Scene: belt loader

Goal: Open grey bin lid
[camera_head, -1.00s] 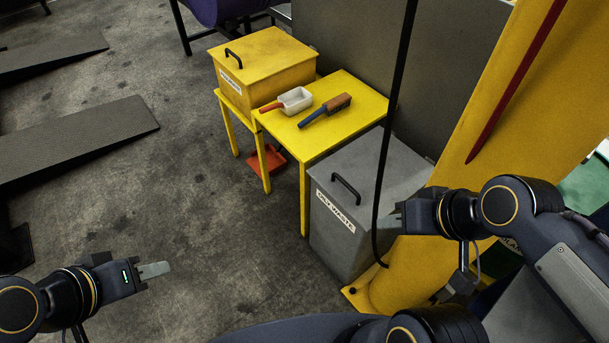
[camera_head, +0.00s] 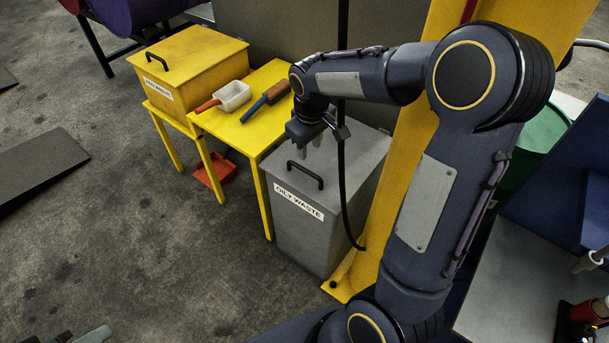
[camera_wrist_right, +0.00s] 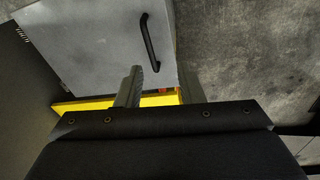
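The grey bin (camera_head: 300,236), labelled OILY WASTE, stands on the floor with its flat grey lid (camera_head: 345,165) shut. A black bar handle (camera_head: 305,175) is on the lid near its front edge. My right gripper (camera_head: 315,148) points down above the lid, behind the handle and apart from it. In the right wrist view its two fingers (camera_wrist_right: 160,88) are spread with nothing between them; the lid (camera_wrist_right: 95,45) and handle (camera_wrist_right: 150,42) show beyond them. Only a tip of my left gripper (camera_head: 97,335) shows at the bottom left edge; its opening cannot be told.
A yellow table (camera_head: 232,131) with a white scoop (camera_head: 232,96) and a blue-handled brush (camera_head: 265,101) stands left of the bin. A yellow bin (camera_head: 190,65) is farther left. A black cable (camera_head: 343,190) hangs before the grey bin, beside a yellow post (camera_head: 400,160).

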